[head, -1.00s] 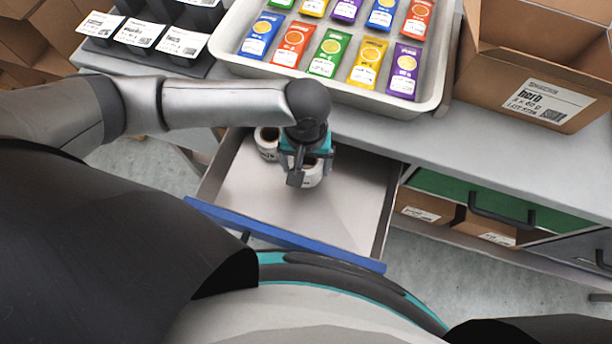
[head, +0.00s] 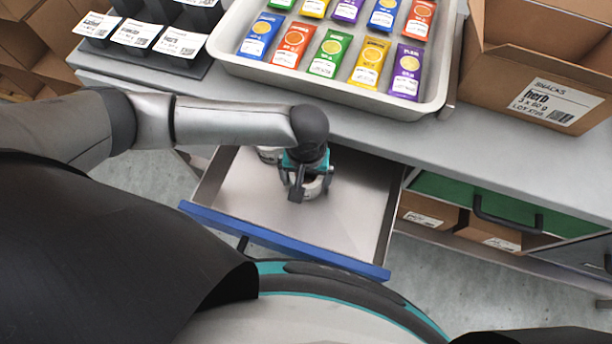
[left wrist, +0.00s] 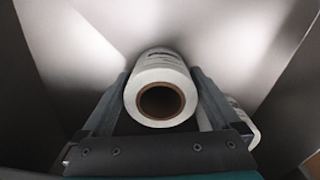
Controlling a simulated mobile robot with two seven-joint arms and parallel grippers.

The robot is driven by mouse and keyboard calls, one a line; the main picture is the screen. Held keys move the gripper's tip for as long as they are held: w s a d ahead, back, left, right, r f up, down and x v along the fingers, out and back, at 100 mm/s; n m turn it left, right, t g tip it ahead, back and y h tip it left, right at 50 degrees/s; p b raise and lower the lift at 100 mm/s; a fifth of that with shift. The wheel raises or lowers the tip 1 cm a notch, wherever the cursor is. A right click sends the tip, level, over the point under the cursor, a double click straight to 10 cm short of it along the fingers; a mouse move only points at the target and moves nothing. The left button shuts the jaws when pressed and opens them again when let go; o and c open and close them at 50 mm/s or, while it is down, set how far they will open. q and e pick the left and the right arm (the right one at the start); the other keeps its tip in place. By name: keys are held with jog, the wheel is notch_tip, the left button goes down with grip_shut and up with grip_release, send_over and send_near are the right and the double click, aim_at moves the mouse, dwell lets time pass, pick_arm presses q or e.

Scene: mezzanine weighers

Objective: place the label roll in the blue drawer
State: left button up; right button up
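The label roll (left wrist: 160,98) is white with a brown core, and its open end faces the camera in the left wrist view. My left gripper (left wrist: 160,88) has a finger along each side of it and looks shut on it. In the head view the gripper (head: 309,188) and the roll (head: 315,186) are inside the open blue drawer (head: 280,241), low over its grey floor. Whether the roll touches the floor is hard to tell. My right gripper is not in view.
Another white roll (head: 268,153) is in the drawer's back left, partly hidden by my arm; it also shows in the left wrist view (left wrist: 243,122). The drawer's right side is bare. Above are a tray of sachets (head: 330,87) and a cardboard box (head: 535,85). A green drawer (head: 500,203) is at right.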

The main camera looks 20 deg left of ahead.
pick_arm(q)
notch_tip(320, 180, up, 12)
jog(key=p, duration=0.4)
jog(key=shift+r, duration=0.2)
jog(key=shift+s, duration=0.1)
